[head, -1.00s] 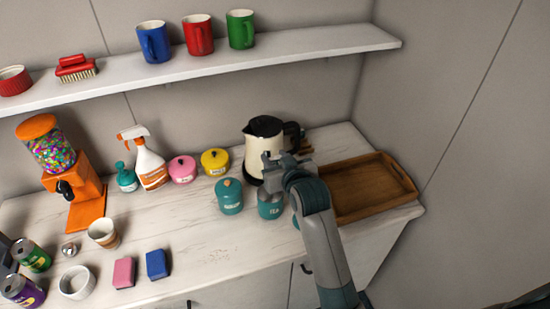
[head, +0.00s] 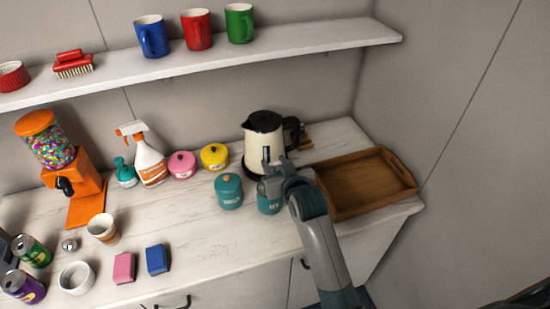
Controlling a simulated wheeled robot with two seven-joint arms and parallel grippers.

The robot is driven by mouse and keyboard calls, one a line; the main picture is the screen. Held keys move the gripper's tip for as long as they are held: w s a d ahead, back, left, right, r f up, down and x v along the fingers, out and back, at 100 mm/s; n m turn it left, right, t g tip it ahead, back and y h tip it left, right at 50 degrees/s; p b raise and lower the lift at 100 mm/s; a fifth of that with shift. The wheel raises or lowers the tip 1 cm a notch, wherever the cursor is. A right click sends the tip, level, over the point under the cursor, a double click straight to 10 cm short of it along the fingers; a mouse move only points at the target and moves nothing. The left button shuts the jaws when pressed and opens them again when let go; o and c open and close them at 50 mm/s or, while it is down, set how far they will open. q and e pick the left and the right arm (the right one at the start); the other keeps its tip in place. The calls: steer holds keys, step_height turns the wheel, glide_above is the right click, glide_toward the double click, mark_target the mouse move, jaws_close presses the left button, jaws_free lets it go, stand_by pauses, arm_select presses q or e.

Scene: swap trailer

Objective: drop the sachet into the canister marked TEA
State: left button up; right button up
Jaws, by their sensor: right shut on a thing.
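The teal canister marked TEA (head: 269,204) stands on the counter in front of the kettle. My right gripper (head: 269,167) is directly above it and hides its top, so I cannot tell how the canister's mouth looks. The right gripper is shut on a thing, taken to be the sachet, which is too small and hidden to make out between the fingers. My left gripper is not in view.
A lidded teal canister (head: 228,192) stands just left of the TEA one. A cream kettle (head: 263,145) is close behind, and a wooden tray (head: 360,183) lies to the right. Pink (head: 182,166) and yellow (head: 214,158) pots stand further left. The front middle counter is clear.

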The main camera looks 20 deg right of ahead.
steer(key=shift+f, duration=0.8)
steer(key=o, duration=1.1)
steer(key=shift+c, duration=0.2)
steer(key=shift+s, duration=0.1)
steer(key=b+v, duration=0.2)
steer(key=v, duration=1.5)
steer(key=shift+r, duration=0.15)
